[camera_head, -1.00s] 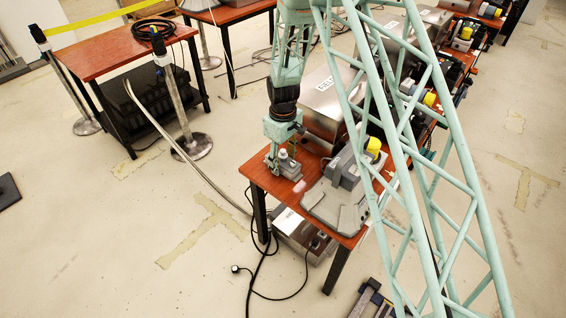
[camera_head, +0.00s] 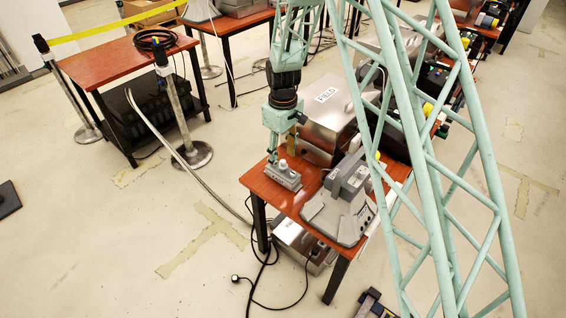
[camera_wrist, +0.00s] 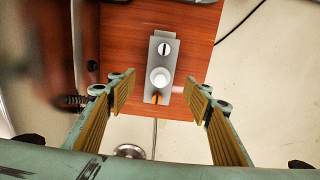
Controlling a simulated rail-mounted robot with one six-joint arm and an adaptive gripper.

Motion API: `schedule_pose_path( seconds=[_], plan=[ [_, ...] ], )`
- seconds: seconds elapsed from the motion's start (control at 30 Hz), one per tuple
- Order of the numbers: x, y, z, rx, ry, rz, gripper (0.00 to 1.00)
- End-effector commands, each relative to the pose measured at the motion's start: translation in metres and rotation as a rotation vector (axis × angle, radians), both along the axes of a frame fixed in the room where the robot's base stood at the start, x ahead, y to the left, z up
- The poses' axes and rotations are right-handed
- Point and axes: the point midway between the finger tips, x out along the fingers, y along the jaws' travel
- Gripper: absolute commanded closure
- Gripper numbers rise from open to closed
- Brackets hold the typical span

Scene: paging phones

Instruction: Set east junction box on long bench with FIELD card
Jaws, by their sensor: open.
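A small grey junction box (camera_head: 284,174) with a round white knob on top lies on the red-brown long bench (camera_head: 262,186), near its left front corner. It also shows in the wrist view (camera_wrist: 161,68), flat on the wood close to the bench edge. The FIELD card (camera_head: 326,95) is a white label on top of a steel case on the same bench. My gripper (camera_wrist: 167,84) is open and empty above the box, with a finger to each side. The fingers look clear of it.
A grey desk unit (camera_head: 342,205) stands right of the box at the bench front. A steel case (camera_head: 303,245) and black cables lie on the floor below. A second table (camera_head: 120,52) and barrier posts stand at left, with open floor between.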

Motion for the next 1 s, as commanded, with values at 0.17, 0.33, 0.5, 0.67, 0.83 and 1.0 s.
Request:
schedule_pose_path(
  seconds=[0.17, 0.33, 0.5, 0.67, 0.83, 1.0],
  plan=[
    [0.000, 0.000, 0.020, 0.000, -0.001, 0.000, 0.54],
    [0.000, 0.000, 0.028, 0.000, 0.000, 0.000, 0.54],
    [0.000, 0.000, 0.030, 0.000, 0.001, 0.000, 0.54],
    [0.000, 0.000, 0.030, 0.000, 0.001, 0.000, 0.54],
    [0.000, 0.000, 0.030, -0.001, 0.001, 0.000, 0.54],
    [0.000, 0.000, 0.030, -0.001, 0.001, 0.000, 0.54]
  ],
)
